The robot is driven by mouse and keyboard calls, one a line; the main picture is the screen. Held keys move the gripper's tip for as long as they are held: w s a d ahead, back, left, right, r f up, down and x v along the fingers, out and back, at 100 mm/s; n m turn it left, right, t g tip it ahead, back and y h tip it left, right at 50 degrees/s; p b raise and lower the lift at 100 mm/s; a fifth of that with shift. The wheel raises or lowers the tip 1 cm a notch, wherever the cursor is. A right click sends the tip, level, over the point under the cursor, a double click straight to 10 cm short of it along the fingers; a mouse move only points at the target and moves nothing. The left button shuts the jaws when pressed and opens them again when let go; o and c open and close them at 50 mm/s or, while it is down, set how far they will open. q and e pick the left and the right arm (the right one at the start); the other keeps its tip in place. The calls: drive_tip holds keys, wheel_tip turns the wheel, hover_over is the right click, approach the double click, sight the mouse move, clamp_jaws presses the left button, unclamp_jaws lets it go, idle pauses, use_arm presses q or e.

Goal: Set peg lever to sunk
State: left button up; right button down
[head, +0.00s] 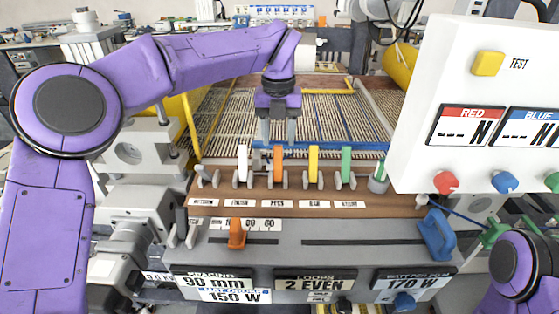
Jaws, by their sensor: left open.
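A row of upright levers stands on the brown wooden strip: a white lever (242,163), an orange lever (277,165), a yellow lever (313,164) and a green lever (347,163). Small white labels lie in front of them, too small to read surely, so I cannot tell by text which is the peg lever. My left gripper (278,138) points down with its fingers apart, right above or just behind the top of the orange lever. I cannot tell whether it touches. My right arm shows only at the bottom right corner; its gripper is out of view.
Behind the levers lies a slatted bed (340,115) with blue and yellow bars. A grey front panel (350,258) has an orange slider (236,234) and a blue handle (436,234). A white control box (420,150) with knobs stands at the right.

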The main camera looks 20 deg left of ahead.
sight(278, 158)
use_arm(q)
wheel_tip(278, 158, down, 8)
drive_tip(key=shift+r+p, duration=0.2)
drive_tip(key=shift+p, duration=0.3)
clamp_jaws()
